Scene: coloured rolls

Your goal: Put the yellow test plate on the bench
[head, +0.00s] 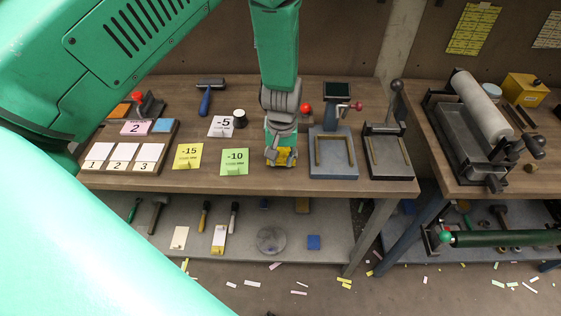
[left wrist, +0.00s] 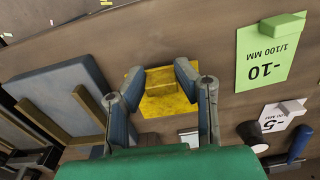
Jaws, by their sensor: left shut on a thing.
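The yellow test plate (head: 286,158) is a small, worn yellow plate at my left gripper (head: 280,153), low over the bench (head: 225,192) near its front edge. In the left wrist view the plate (left wrist: 165,103) shows between and beyond the fingers of my left gripper (left wrist: 159,72), with a raised yellow bar between the fingertips. The left gripper is shut on it. I cannot tell whether the plate touches the bench top. My right gripper is not in view.
A green -10 card (head: 234,162) lies just left of the plate, with a yellow -15 card (head: 187,156) beyond it. A blue-grey fixture (head: 333,168) stands close on the right. A red knob (head: 304,108) is behind. Bare wood shows between card and fixture.

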